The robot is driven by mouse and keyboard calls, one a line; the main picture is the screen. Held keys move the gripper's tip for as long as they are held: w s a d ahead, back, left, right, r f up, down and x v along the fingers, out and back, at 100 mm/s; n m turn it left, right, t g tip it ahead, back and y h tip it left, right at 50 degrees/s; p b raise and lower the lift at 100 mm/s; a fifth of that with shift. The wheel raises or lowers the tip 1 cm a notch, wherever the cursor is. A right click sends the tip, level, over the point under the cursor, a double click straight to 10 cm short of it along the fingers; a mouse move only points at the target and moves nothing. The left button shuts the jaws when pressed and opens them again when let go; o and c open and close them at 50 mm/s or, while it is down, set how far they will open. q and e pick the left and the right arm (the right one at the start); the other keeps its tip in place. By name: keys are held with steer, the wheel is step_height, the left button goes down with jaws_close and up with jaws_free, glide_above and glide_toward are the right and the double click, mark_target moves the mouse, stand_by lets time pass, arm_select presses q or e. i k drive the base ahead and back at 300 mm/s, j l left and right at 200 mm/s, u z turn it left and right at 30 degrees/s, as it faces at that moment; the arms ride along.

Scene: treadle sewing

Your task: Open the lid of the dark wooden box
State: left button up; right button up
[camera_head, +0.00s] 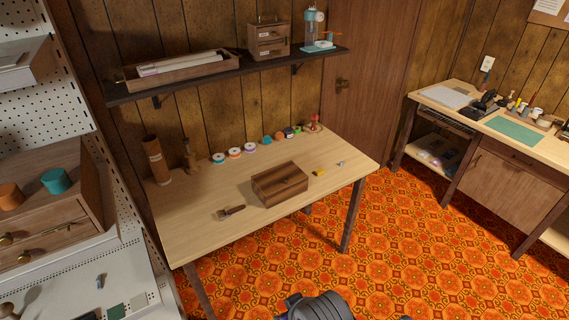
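The dark wooden box (279,187) sits on the light wooden table, near its front edge and right of the middle. Its lid looks shut, with a small dark detail on top. Neither of my grippers shows in the head view. A dark rounded part, which looks like my own body, shows at the bottom edge, well in front of the table.
On the table (205,199) a small brown-handled tool (231,211) lies left of the box and a yellow block (319,172) right of it. Several thread spools (234,152) line the back. A shelf (221,76) hangs above. Patterned floor is open in front.

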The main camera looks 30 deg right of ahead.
mark_target(275, 180)
steer(key=i+l, duration=0.25)
steer(key=l, duration=0.15)
steer(key=i+l, duration=0.25)
steer(key=l, duration=0.15)
steer(key=i+l, duration=0.25)
steer(key=l, duration=0.15)
steer(key=i+l, duration=0.25)
steer(key=l, duration=0.15)
steer(key=i+l+u, duration=0.1)
steer(key=i+l, duration=0.15)
steer(key=l, duration=0.15)
